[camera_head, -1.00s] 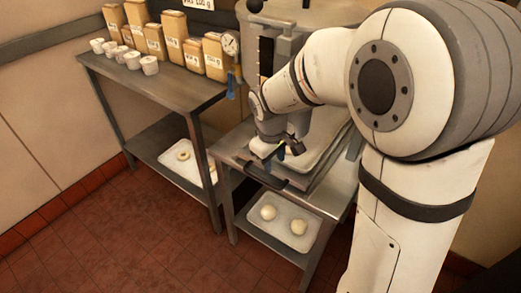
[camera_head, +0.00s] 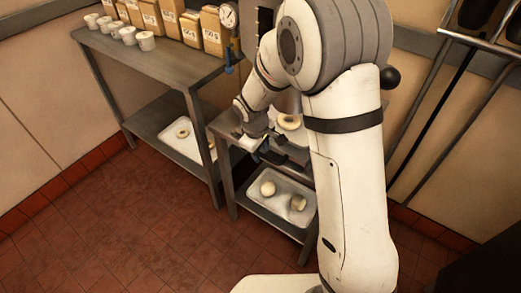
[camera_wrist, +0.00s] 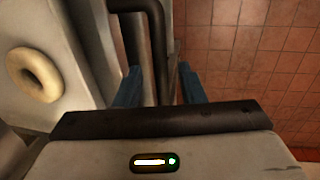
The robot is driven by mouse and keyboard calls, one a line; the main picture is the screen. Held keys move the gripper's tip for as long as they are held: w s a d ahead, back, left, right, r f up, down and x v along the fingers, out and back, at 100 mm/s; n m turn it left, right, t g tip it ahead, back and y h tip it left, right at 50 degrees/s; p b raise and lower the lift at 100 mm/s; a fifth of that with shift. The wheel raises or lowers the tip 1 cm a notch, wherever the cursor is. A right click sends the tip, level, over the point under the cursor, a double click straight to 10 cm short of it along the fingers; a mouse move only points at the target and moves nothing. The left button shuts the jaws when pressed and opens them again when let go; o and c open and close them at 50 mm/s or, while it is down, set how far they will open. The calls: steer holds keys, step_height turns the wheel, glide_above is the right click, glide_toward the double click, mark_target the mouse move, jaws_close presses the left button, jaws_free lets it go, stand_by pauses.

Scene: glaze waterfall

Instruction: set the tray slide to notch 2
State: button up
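The tray slide carries a pale tray (camera_wrist: 85,95) with a ring of dough (camera_wrist: 33,75) on it; the ring (camera_head: 289,122) also shows in the head view, partly behind my arm. A dark bar handle (camera_wrist: 158,40) runs along the slide's edge in the wrist view. My gripper (camera_wrist: 158,85) is open, with its two blue fingers on either side of the handle and gaps visible between. In the head view my gripper (camera_head: 268,152) is at the front edge of the small steel table. The notches cannot be made out.
On the left, a steel table (camera_head: 150,65) bears several cups and paper bags, with another dough tray (camera_head: 178,148) below. Racks with metal poles (camera_head: 440,100) stand at the right. The red tiled floor (camera_head: 120,230) in front is clear.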

steer(key=shift+c, duration=0.5)
jaws_close()
